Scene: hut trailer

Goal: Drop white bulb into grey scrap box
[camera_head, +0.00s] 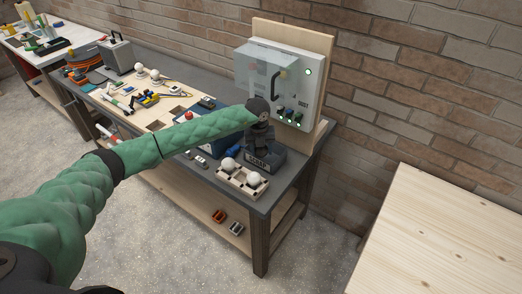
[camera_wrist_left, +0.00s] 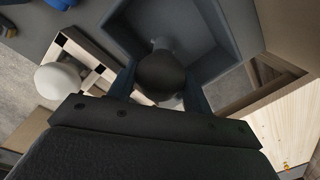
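My left gripper (camera_head: 262,146) is over the grey scrap box (camera_head: 266,165), which has a "SCRAP" label on its front. In the left wrist view a round bulb (camera_wrist_left: 160,72) sits between the two fingers, which touch its sides. It looks dark grey-brown here, not white, with its narrow base pointing towards the scrap box (camera_wrist_left: 224,32). Two white bulbs (camera_head: 228,163) (camera_head: 253,179) sit in a wooden tray (camera_head: 236,188) in front of the box. One white bulb (camera_wrist_left: 58,80) shows clearly in the wrist view. My right gripper is out of view.
A grey panel box (camera_head: 283,75) on a wooden backboard stands right behind the scrap box. The dark workbench (camera_head: 213,172) holds tools and parts to the left. A pale wooden table (camera_head: 440,240) is at the right, with a gap of floor between.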

